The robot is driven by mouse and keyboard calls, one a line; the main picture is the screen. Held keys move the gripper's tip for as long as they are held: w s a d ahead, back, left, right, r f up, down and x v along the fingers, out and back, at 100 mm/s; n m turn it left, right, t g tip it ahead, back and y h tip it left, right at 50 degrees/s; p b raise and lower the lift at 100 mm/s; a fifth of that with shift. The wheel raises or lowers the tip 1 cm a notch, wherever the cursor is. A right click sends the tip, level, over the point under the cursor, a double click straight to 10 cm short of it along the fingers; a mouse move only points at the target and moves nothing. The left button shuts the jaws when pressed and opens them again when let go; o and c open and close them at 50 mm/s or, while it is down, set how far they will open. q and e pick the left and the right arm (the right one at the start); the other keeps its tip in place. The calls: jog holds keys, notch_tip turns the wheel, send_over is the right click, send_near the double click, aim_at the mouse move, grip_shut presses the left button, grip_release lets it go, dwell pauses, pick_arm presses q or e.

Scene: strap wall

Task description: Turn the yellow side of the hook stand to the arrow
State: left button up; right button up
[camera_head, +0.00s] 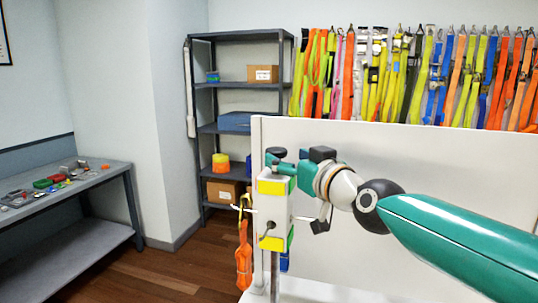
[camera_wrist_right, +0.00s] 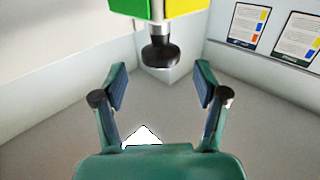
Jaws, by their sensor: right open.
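The hook stand (camera_head: 272,215) stands upright at the front left of the white panel. The side facing the head camera is white with yellow patches at top and bottom; a green patch shows on the side to its right. A dark knob tops it, and in the right wrist view this knob (camera_wrist_right: 160,53) shows below green and yellow faces. My right gripper (camera_wrist_right: 161,80) is open, its two fingers either side of the knob's line, with no visible grip. In the head view my right gripper (camera_head: 287,166) is at the stand's top. A white pointed shape (camera_wrist_right: 142,134), possibly the arrow, is partly hidden.
An orange strap (camera_head: 244,256) hangs from a hook on the stand's left. The white panel (camera_head: 420,165) is close behind my right arm. Many straps hang on the back wall. A shelf rack (camera_head: 240,85) and a table (camera_head: 75,190) stand left.

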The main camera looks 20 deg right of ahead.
aim_at(282, 155)
jog(key=shift+w+a+p, duration=0.1)
jog(key=shift+w+a, duration=0.05)
jog(key=shift+w, duration=0.75)
jog(key=shift+w+a+p, duration=0.1)
jog(key=shift+w+a, duration=0.1)
jog(key=shift+w, duration=0.75)
jog(key=shift+w+a+p, duration=0.1)
jog(key=shift+w+a, duration=0.05)
jog(key=shift+w, duration=0.75)
